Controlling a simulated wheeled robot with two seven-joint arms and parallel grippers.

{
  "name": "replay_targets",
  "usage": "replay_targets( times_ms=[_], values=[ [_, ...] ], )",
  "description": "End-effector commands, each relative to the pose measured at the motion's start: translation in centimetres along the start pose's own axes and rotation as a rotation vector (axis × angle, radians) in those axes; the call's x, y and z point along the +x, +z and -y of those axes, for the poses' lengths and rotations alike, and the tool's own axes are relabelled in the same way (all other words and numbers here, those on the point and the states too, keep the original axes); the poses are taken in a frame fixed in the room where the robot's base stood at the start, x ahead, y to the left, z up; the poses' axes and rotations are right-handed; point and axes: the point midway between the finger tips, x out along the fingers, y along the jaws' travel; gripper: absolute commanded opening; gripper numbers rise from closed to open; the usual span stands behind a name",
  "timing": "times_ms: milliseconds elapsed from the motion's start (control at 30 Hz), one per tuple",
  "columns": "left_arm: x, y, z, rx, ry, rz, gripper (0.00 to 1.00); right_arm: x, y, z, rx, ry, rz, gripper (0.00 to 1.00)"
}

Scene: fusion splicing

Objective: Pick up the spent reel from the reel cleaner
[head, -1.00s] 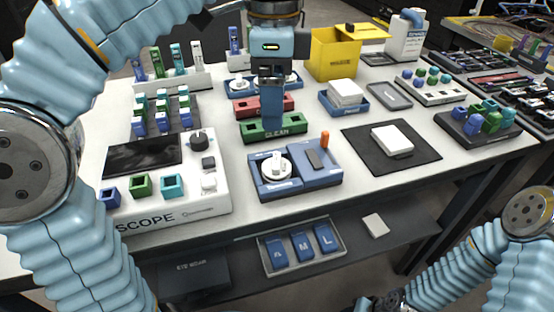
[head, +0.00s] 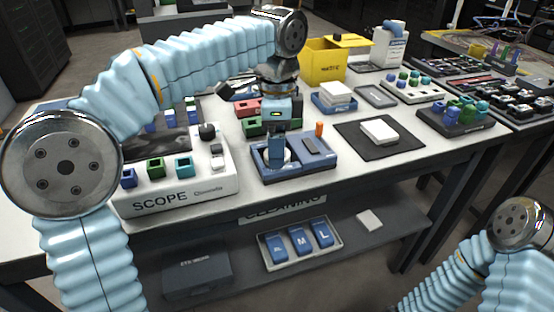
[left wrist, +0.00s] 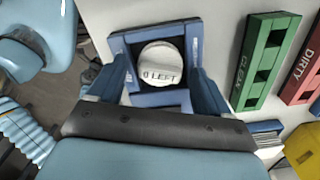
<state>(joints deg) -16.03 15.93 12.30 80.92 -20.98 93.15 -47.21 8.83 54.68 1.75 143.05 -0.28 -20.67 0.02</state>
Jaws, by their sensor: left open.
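The spent reel is a white round disc marked "0 LEFT" (left wrist: 163,72), seated in the blue reel cleaner (left wrist: 153,99) in the left wrist view. In the head view the reel (head: 288,157) is mostly hidden behind my finger, and the blue reel cleaner (head: 312,168) stands near the front edge of the table. My left gripper (head: 276,160) points down over it, open. In the left wrist view my left gripper (left wrist: 160,73) has one finger on each side of the reel, with nothing held. I cannot tell the exact height. My right gripper is out of view.
A green CLEAN rack (left wrist: 262,62) and a red DIRTY rack (left wrist: 308,72) stand close by. The SCOPE box (head: 180,195) is left of the cleaner. An orange peg (head: 319,129) rises at the cleaner's back right. A dark mat with a white block (head: 379,131) lies to the right.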

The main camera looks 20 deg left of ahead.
Motion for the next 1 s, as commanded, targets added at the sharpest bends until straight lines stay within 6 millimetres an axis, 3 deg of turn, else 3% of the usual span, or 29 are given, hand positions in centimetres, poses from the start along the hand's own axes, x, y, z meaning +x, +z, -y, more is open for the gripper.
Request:
replay_targets(
  times_ms=[33,433,733,1000],
  values=[
    [-0.1,0.0,0.0,0.000,0.000,0.000,0.77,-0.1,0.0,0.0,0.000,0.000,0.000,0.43],
    [-0.1,0.0,0.0,0.000,0.000,0.000,0.18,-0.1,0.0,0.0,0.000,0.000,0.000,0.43],
    [-1.1,-0.1,0.0,0.000,-0.001,-0.001,0.18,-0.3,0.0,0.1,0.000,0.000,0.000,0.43],
    [-6.8,-0.1,0.1,0.000,-0.003,-0.003,0.18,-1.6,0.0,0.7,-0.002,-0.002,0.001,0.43]
  ],
)
